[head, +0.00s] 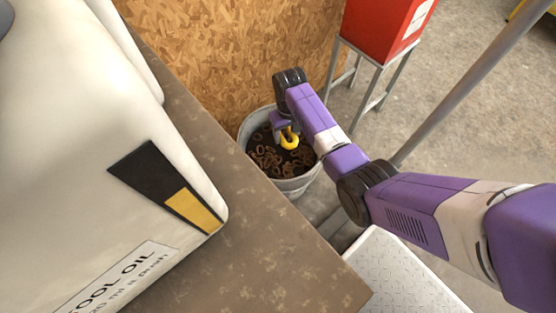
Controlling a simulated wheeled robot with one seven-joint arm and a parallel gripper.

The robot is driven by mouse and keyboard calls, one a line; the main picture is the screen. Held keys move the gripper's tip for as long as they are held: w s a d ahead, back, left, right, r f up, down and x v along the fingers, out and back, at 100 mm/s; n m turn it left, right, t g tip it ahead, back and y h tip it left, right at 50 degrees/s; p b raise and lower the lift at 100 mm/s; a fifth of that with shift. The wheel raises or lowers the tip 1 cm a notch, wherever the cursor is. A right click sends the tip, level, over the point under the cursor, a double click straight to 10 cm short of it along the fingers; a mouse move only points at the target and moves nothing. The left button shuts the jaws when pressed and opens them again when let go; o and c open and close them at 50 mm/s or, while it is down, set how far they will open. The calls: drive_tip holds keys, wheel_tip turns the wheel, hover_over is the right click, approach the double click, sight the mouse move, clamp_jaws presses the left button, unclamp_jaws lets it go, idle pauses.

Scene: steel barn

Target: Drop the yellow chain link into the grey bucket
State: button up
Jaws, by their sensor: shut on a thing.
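The yellow chain link (289,138) is a small curved piece held at the end of my arm. My gripper (284,131) is shut on it, with the fingers partly hidden by the wrist. In the picture the link lies over the mouth of the grey bucket (304,184). The bucket stands beyond the table edge and holds many rusty brown links. I cannot tell exactly how high the link is above them.
A brown tabletop (262,257) with a large white tool-oil container (95,150) fills the left. A chipboard panel (240,45) stands behind the bucket. A red box (385,28) on a metal stand is at upper right. A diamond-plate surface (405,275) lies below my arm.

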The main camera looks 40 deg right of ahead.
drive_tip(key=o, duration=1.6)
drive_tip(key=shift+r, duration=0.1)
drive_tip(key=shift+r+p, duration=1.55)
drive_tip(key=shift+r, duration=2.3)
drive_tip(key=shift+w, duration=0.1)
